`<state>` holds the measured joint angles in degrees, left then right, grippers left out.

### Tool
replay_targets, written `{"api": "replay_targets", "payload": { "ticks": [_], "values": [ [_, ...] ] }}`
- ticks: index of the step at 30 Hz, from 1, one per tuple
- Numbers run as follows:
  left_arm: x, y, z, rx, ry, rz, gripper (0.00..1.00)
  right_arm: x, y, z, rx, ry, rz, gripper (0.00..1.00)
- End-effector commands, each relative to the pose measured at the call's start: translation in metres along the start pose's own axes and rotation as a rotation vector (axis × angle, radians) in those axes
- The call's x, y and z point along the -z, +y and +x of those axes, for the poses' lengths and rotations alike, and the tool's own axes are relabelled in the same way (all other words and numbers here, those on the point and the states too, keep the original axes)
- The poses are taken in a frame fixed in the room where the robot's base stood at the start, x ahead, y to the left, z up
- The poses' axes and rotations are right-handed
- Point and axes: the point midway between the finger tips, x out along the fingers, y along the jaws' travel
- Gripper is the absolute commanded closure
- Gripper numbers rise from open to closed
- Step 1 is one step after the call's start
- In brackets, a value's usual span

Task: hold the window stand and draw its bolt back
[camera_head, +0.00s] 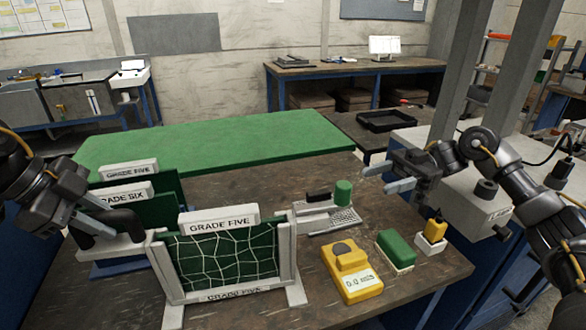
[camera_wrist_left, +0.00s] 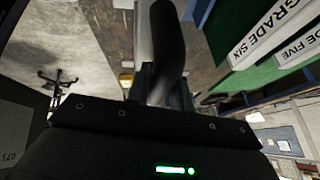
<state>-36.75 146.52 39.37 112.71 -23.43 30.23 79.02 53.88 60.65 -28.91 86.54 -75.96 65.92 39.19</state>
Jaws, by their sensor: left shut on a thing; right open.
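The window stand (camera_head: 163,262) is a pale frame on feet around a dark green panel with a white net pattern, labelled GRADE FIVE. It stands upright at the front of the table. A black curved handle (camera_head: 122,222) is at its left side and also shows in the left wrist view (camera_wrist_left: 170,40). My left gripper (camera_head: 92,232) is shut on this handle; the contact is partly hidden. My right gripper (camera_head: 374,179) is open and empty, above the table to the right of the stand and apart from it. I cannot clearly make out the bolt.
Behind the stand are signs marked GRADE SIX (camera_head: 125,195) and GRADE FIVE (camera_head: 128,171). A grey device with a green cylinder (camera_head: 343,192), a yellow meter (camera_head: 352,272), a green block (camera_head: 396,247) and a yellow bottle (camera_head: 435,230) stand right of it. The green mat (camera_head: 230,140) is clear.

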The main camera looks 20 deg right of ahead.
Motion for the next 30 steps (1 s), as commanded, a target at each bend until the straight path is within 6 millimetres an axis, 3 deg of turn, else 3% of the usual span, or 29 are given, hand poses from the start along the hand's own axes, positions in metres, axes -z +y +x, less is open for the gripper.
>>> {"api": "replay_targets", "payload": {
  "ticks": [13,14,19,30],
  "values": [
    [0.0002,0.0007,0.0003,-0.002,0.001,0.002,1.00,0.0001,0.0001,-0.0038,-0.001,0.000,-0.001,0.50],
    [0.0002,0.0007,0.0003,-0.002,0.001,0.002,0.76,0.0001,0.0001,-0.0037,-0.001,0.000,-0.001,0.50],
    [0.0000,0.0006,0.0001,-0.001,0.000,0.001,0.54,0.0002,0.0002,-0.0036,-0.001,0.000,-0.001,0.50],
    [-0.0001,-0.0003,-0.0056,0.002,0.000,0.000,0.52,0.0003,0.0003,-0.0034,0.000,0.000,-0.001,0.50]
  ]
}}
